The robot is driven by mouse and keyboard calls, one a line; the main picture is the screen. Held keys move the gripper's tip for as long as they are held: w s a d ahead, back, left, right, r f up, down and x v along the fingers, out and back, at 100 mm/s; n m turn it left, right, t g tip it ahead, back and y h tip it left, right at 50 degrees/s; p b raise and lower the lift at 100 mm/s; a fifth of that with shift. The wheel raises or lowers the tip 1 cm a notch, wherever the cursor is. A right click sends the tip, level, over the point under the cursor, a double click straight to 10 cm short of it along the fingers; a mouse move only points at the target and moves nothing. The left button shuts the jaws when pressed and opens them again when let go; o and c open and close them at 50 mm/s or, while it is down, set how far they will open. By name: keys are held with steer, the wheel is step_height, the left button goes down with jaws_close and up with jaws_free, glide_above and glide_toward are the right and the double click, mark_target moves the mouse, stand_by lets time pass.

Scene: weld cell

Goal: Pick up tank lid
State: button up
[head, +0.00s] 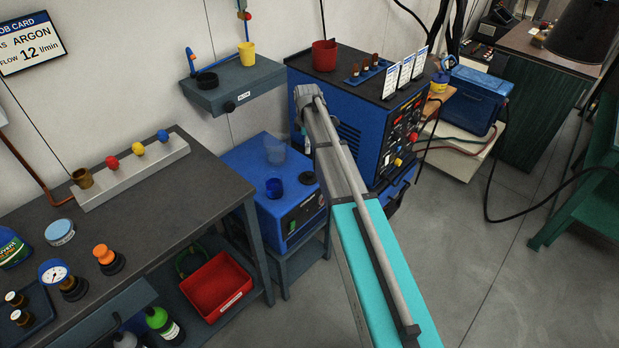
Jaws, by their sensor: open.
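A small dark round piece (308,178), which looks like the tank lid, lies on top of a blue box-shaped unit (250,162), close to my arm's left side. I cannot tell whether it sits on an opening or lies loose. A blue cup (274,187) and a clear cup (275,152) stand to its left on the same top. My arm reaches up from the lower right and crosses in front of the unit's right side.
A larger blue machine (345,120) with a red cup (324,55) on top stands behind my arm. A wall shelf (232,88) holds a yellow cup (247,54). The workbench (150,215) is at left, with a red bin (216,285) below.

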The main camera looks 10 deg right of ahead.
mark_target(308, 172)
steer(key=shift+f, duration=0.15)
step_height(308, 172, down, 8)
steer(key=b, duration=0.8)
steer(key=shift+f+b, duration=0.2)
steer(key=shift+b, duration=0.1)
steer(key=shift+f, duration=0.1)
steer(key=f+b, duration=0.2)
steer(key=b, duration=0.1)
steer(key=shift+s+d+f, duration=0.1)
steer(key=shift+s+f, duration=0.2)
steer(key=shift+f, duration=0.1)
steer(key=shift+f+b, duration=1.1)
jaws_close()
steer(key=shift+r, duration=0.25)
